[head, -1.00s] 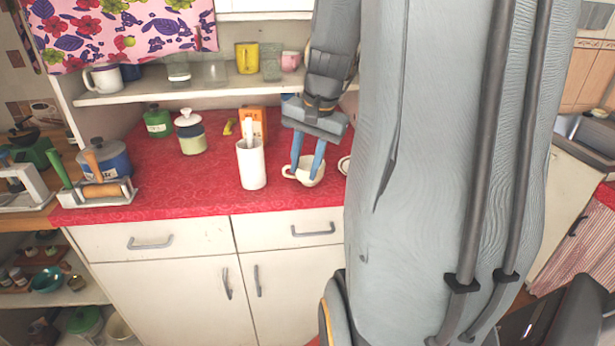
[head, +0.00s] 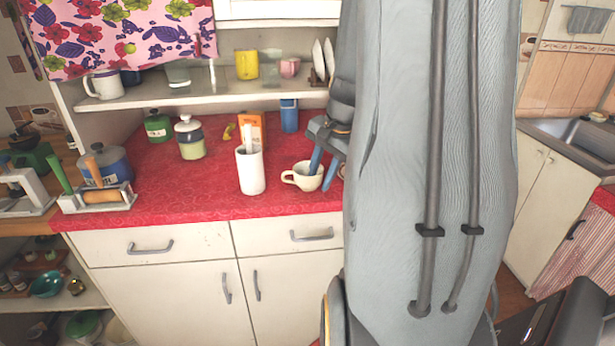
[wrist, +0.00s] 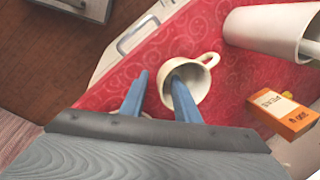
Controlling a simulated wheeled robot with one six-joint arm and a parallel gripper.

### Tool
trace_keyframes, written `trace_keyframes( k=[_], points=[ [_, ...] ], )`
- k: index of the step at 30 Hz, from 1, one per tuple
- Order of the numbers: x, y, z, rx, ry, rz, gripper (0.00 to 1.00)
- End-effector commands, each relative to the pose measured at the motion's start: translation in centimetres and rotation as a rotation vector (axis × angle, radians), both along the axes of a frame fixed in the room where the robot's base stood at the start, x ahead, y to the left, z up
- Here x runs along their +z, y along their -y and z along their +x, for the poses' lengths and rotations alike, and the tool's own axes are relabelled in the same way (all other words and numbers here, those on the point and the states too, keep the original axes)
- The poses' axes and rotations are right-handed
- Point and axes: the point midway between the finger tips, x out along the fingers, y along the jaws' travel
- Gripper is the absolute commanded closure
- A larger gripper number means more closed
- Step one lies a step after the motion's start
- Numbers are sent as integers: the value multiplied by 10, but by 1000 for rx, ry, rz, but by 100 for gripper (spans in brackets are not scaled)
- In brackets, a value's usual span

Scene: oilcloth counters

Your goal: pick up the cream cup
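The cream cup (head: 301,179) stands upright on the red counter, its handle to the left in the head view. In the wrist view the cup (wrist: 203,86) is right of centre, with its handle toward the upper right. My gripper (head: 324,172) is at the cup's right side, fingers pointing down. In the wrist view my gripper (wrist: 156,88) has its two blue fingers apart. One finger overlaps the cup's opening and the other is outside the cup, with the near wall between them. I cannot tell whether either finger touches it.
A white utensil holder (head: 251,172) stands just left of the cup. An orange box (head: 251,128) and a blue container (head: 289,116) are behind. A lidded jar (head: 190,140) stands farther left. My arm hides the counter's right part. Bare red counter lies left of the holder.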

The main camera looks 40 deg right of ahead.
Motion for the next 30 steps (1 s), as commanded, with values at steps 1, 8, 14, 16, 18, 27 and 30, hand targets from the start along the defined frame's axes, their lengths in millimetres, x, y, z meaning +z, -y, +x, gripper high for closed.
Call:
trace_keyframes(
  k=[1, 8, 14, 16, 18, 27, 30],
  points=[
    [-3, -1, 0, 1, -1, 2, 71],
    [-5, -1, 1, 0, 0, 0, 71],
    [-5, -1, 1, 1, 0, 0, 98],
    [-5, -1, 1, 1, 0, 0, 100],
    [-5, -1, 1, 1, 0, 0, 100],
    [2, 0, 2, 0, 1, -2, 100],
    [17, 0, 3, 1, 5, -3, 100]
  ],
)
